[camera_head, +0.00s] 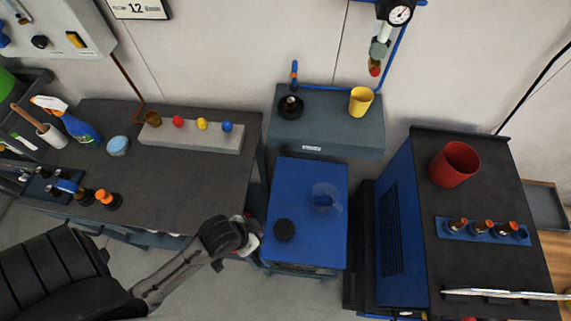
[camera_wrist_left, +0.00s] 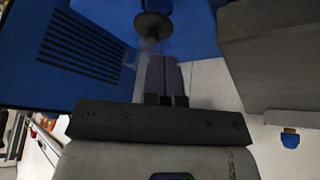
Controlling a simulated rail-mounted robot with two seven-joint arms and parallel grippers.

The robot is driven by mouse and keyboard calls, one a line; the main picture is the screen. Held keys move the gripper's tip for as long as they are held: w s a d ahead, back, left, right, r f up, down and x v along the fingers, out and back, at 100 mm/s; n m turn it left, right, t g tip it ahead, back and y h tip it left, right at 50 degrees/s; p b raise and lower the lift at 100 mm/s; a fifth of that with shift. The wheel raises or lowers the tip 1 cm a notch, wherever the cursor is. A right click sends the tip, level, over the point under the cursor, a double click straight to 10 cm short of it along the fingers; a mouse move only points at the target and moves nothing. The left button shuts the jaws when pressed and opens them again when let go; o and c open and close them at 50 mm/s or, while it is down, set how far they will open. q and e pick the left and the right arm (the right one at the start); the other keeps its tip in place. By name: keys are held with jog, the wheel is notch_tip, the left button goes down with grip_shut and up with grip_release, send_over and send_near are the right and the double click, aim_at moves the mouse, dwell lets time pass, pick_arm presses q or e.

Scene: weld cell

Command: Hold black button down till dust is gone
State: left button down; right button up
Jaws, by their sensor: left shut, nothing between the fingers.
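A round black button (camera_head: 284,229) sits on top of the blue cabinet (camera_head: 290,185), near its front left. A dark round knob that looks like this button (camera_wrist_left: 155,25) shows at the top of the left wrist view, against blue, just beyond my fingers. My left gripper (camera_head: 252,236) is at the cabinet's left edge, beside the button and apart from it in the head view. In the wrist view its fingers (camera_wrist_left: 162,75) are together and empty. A clear rounded thing (camera_head: 325,200) with something blue inside stands on the cabinet. I cannot make out dust. My right gripper is out of view.
A grey bench (camera_head: 180,185) at left holds a strip (camera_head: 190,137) with coloured knobs and a spray bottle. A grey box (camera_head: 340,130) with a yellow cup (camera_head: 361,101) stands behind the cabinet. A dark-topped unit (camera_head: 440,205) with a red cup (camera_head: 454,164) stands at right.

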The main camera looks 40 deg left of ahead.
aim_at(286, 150)
pick_arm(q)
jog(key=w+d+n+t+h, duration=0.2)
jog(key=w+n+t+h, duration=0.1)
jog(key=w+t, duration=0.25)
jog(key=w+a+r+n+t+y, duration=0.1)
jog(key=w+a+r+n+t, duration=0.1)
jog(key=w+r+n+t, duration=0.2)
jog(key=shift+w+r+n+t, duration=0.15)
jog(key=shift+r+n+t, duration=1.15)
jog(key=shift+r+t, duration=1.05)
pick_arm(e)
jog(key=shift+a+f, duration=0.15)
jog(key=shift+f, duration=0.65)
pick_arm(q)
jog(key=shift+r+g, duration=0.35)
jog(key=shift+g, duration=0.05)
jog(key=w+a+b, duration=0.1)
jog(key=w+a, duration=0.4)
jog(key=w, duration=0.2)
jog(key=shift+w+b, duration=0.15)
jog(key=shift+b, duration=0.25)
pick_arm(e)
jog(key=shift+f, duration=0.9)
